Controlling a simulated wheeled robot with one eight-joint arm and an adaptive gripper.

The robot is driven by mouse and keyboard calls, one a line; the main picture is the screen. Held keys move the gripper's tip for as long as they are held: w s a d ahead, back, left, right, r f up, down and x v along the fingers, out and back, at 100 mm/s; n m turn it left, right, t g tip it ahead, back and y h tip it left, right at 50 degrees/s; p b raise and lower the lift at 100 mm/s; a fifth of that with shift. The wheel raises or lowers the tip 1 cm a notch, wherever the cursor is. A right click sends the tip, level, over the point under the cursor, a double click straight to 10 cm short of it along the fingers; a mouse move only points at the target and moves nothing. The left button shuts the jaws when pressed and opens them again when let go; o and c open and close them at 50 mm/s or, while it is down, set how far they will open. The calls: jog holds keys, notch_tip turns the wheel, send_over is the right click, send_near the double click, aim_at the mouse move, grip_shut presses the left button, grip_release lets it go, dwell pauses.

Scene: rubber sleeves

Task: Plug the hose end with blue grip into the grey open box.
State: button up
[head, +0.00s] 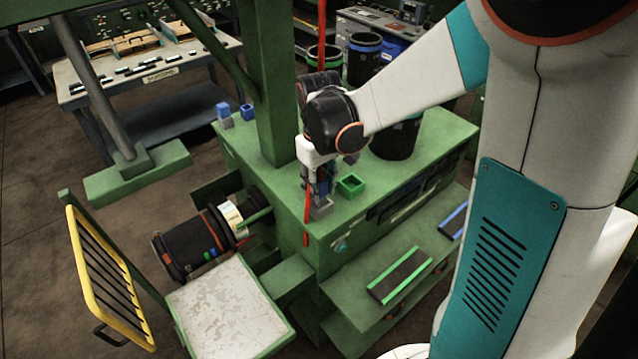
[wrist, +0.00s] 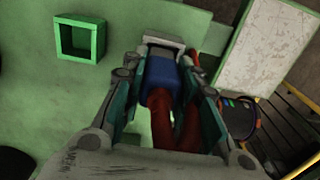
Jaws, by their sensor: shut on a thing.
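My gripper (head: 321,187) points down over the front corner of the green bench top. In the wrist view my gripper (wrist: 172,85) is shut on the blue grip (wrist: 160,80) of the hose end. The red hose (wrist: 163,125) runs from the grip back between the fingers. The grey open box (wrist: 165,41) shows just past the blue grip, partly covered by it. In the head view the grey box (head: 321,208) sits directly below my fingers. I cannot tell whether the hose tip is inside it; the grip hides the opening.
A green open box (head: 351,186) stands right of the grey one in the head view. Blue pieces (head: 224,113) stand at the bench's far left corner. A black bin (head: 395,139) stands behind my gripper. A green post (head: 272,90) rises left of my wrist.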

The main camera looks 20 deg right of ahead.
jog(key=shift+f+b, duration=0.6)
jog(key=shift+f, duration=0.25)
jog(key=shift+f, duration=0.1)
jog(key=o, duration=1.2)
notch_tip(320, 180, up, 12)
jog(key=shift+s, duration=0.1)
jog(key=s+f+m+t+b, duration=0.1)
jog(key=s+f+t+b, duration=0.1)
jog(key=s+f+b, duration=0.3)
jog(key=s+f+m+t+b, duration=0.1)
jog(key=s+f+t+b, duration=0.1)
jog(key=s+f+b, duration=0.3)
jog(key=s+f+m+t+b, duration=0.1)
jog(key=s+f+t+b, duration=0.2)
jog(key=f+b, duration=0.8)
jog(key=shift+s+m+b, duration=0.3)
jog(key=shift+s+b, duration=0.35)
jog(key=shift+s, duration=0.25)
